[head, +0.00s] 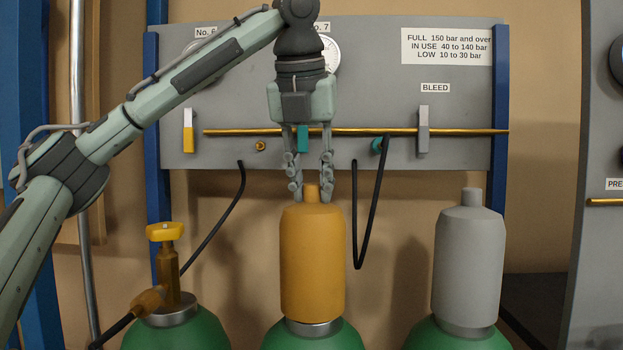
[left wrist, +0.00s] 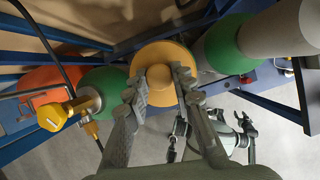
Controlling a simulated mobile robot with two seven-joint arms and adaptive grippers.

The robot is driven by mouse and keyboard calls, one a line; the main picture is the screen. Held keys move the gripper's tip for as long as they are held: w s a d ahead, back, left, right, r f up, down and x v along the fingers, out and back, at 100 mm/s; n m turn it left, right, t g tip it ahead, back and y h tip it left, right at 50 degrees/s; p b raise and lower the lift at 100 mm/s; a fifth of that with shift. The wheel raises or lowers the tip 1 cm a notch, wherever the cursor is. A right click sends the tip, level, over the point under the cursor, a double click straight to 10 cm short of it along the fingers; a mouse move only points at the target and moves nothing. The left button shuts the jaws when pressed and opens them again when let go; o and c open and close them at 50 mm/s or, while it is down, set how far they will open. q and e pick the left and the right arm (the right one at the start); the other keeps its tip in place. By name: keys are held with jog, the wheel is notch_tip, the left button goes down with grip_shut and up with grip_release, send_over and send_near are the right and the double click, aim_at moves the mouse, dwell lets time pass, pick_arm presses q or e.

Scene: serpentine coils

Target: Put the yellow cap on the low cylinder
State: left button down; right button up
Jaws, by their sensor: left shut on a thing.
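The yellow cap (head: 313,262) is upright at the middle green cylinder (head: 313,337), just above or at its metal collar (head: 313,327); I cannot tell if it rests there. My left gripper (head: 308,190) comes from above, its fingers shut on the cap's top knob. In the left wrist view, the cap (left wrist: 178,55) shows between the fingertips (left wrist: 160,85). The gauge labelled No. 7 (head: 330,55) is partly hidden by my arm, and I cannot read any pressure. Parts of my other arm show small in the left wrist view, its fingers unclear.
The left green cylinder (head: 176,336) has a brass valve with a yellow handwheel (head: 165,232) and a hose. A grey cap (head: 469,262) covers the right cylinder (head: 458,338). A grey panel (head: 380,80) with a brass pipe stands behind. A black hose (head: 372,210) hangs right of the yellow cap.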

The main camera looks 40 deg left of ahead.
pick_arm(q)
jog(key=shift+f, duration=0.25)
jog(key=c, duration=1.2)
grip_release()
jog(key=shift+f, duration=0.1)
jog(key=v, duration=1.2)
